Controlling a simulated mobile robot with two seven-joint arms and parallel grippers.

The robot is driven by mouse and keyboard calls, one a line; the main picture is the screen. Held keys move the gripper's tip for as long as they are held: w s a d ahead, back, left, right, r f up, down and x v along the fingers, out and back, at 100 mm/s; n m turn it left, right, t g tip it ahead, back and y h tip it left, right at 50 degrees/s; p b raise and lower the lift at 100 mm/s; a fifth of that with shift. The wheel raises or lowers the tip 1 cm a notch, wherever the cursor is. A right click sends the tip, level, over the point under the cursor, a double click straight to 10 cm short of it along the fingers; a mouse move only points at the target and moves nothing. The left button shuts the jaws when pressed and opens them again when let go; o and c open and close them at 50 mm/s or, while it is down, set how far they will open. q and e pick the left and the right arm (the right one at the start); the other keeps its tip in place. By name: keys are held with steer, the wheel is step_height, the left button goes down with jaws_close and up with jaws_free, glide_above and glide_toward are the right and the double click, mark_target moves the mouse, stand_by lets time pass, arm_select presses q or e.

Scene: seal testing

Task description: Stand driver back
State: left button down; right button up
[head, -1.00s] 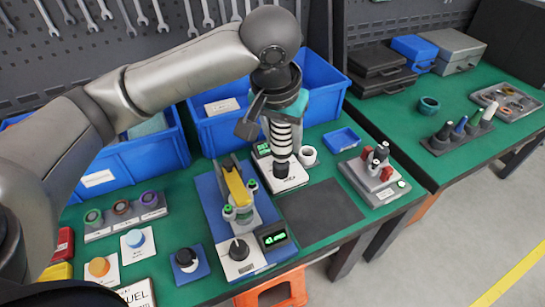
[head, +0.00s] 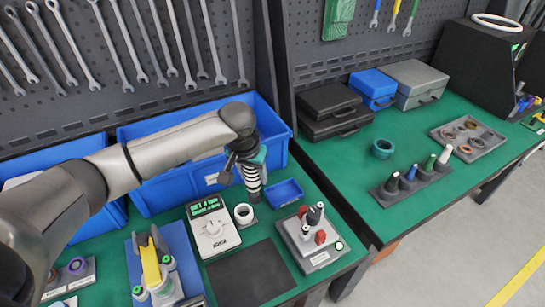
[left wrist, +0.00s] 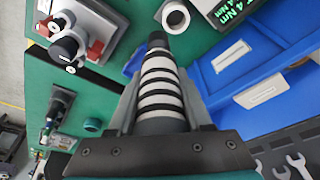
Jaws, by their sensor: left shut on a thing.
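My left gripper (head: 250,162) is shut on the driver (head: 254,180), which has a black-and-white striped body. The driver hangs nearly upright, black end down, in front of the large blue bin. In the left wrist view the driver (left wrist: 163,88) lies between the fingers and points away from the camera. A white round cup (head: 243,213) stands just left of and nearer than the driver's lower end; it also shows in the left wrist view (left wrist: 173,17). The driver is apart from the cup. The white torque tester (head: 212,232) stands left of the cup, its top free. My right gripper is out of view.
A small blue tray (head: 285,192) is right of the driver. A grey fixture (head: 316,259) with black and red knobs stands nearer. A dark mat (head: 248,275) lies in front. The large blue bin (head: 275,122) is behind. The right bench (head: 340,165) holds cases and a rack.

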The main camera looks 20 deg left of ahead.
arm_select(q)
steer(key=a+f+b, duration=0.3)
steer(key=f+b, duration=0.1)
steer(key=f, duration=0.3)
steer(key=shift+s+a, duration=0.25)
steer(key=shift+a, duration=0.05)
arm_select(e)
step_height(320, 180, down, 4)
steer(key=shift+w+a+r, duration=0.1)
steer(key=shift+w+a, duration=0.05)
arm_select(q)
steer(key=shift+r, duration=0.1)
steer(key=shift+f, duration=0.2)
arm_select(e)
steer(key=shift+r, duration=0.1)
arm_select(q)
steer(key=shift+f, duration=0.4)
steer(key=shift+f, duration=0.6)
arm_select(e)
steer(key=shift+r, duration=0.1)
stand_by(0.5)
arm_select(q)
steer(key=shift+f+p, duration=0.25)
steer(key=shift+p, duration=0.2)
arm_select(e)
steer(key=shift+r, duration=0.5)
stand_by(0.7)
